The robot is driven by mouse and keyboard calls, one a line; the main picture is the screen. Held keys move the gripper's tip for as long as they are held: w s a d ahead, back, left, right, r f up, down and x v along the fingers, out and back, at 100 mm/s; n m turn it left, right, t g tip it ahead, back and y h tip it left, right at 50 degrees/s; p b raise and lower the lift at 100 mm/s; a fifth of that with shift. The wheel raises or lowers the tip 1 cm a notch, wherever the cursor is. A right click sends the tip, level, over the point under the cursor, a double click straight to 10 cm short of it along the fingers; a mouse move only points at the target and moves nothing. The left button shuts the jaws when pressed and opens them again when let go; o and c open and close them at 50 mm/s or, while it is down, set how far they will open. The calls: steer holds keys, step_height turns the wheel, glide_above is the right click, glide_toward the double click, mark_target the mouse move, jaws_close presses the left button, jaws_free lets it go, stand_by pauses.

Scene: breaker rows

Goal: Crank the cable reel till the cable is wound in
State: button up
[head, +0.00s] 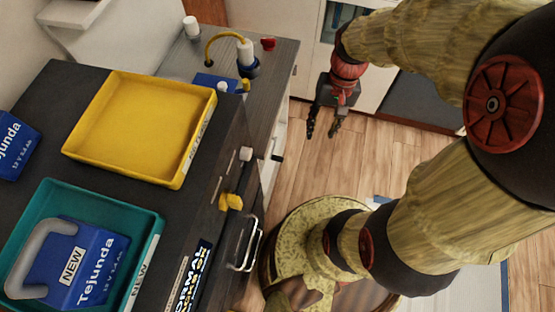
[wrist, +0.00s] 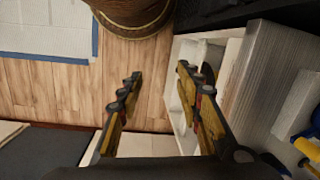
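A yellow cable (head: 222,36) arches over the grey counter at the back, beside an upright white cylinder with a dark blue lower part (head: 246,58). Blue and yellow parts (wrist: 306,149) show cut off at the wrist view's right edge. My gripper (head: 322,133) is open and empty, pointing down over the wooden floor right of the counter. Its fingers (wrist: 155,88) are apart in the wrist view.
A yellow tray (head: 75,143) and a teal tray (head: 152,235) holding a blue "Tejunda" battery (head: 95,255) sit on the dark cabinet at left. A red knob (head: 268,44) is at the counter's back. Open floor (head: 300,165) lies beside the counter.

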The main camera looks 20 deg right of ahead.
step_height(320, 180, down, 14)
steer(key=s+d+m+g+y, duration=0.1)
steer(key=d+m+g+y, duration=0.15)
steer(key=m+y, duration=0.3)
steer(key=m+t+y, duration=0.7)
steer(key=m+t, duration=0.6)
steer(key=t, duration=0.1)
glide_toward(280, 158)
steer(key=w+a+f, duration=0.1)
steer(key=a, duration=0.1)
steer(key=shift+n, duration=0.25)
steer(key=shift+b+x, duration=0.6)
steer(key=shift+x, duration=3.35)
steer(key=shift+w+d, duration=0.1)
steer(key=shift+w, duration=0.05)
steer(key=shift+c, duration=1.4)
jaws_close()
